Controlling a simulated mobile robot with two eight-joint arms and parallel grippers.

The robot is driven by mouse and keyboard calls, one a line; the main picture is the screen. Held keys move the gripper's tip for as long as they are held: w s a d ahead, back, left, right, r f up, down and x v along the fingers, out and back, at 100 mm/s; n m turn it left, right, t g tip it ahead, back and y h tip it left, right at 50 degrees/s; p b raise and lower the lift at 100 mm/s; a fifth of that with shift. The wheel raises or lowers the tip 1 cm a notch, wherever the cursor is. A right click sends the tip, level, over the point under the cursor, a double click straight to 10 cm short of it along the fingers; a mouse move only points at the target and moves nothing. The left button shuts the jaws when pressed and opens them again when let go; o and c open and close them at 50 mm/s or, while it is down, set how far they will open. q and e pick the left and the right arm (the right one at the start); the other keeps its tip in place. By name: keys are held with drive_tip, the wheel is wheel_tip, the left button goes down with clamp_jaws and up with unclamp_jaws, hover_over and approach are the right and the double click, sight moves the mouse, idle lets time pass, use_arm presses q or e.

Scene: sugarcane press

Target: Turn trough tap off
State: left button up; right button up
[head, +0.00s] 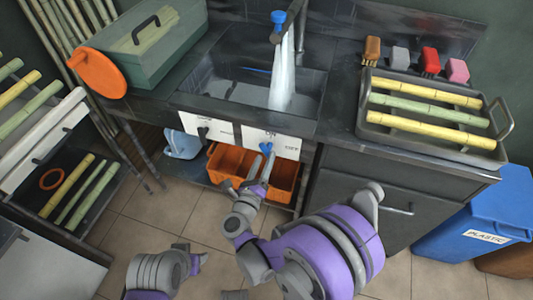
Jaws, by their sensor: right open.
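The blue tap handle (267,148) sits on a white panel (286,144) on the front of the trough (310,128); the word OFF shows to its right. Water (284,80) runs from the spout (278,17) into the trough. My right gripper (263,166) is open just below the blue handle, its fingers pointing up at it. Whether they touch it I cannot tell. A black handle (203,132) sits on another white panel to the left. My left gripper (198,262) is low at the bottom left, and its jaws are not clear.
An orange crate (223,166) stands on the shelf below the trough. A tray (374,150) of cane pieces lies on the right counter, with several brushes and sponges behind it. A green box (165,52) stands at the left. A blue bin (494,226) stands at the right.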

sight(266, 155)
drive_tip(key=shift+x, duration=1.5)
drive_tip(key=shift+c, duration=0.3)
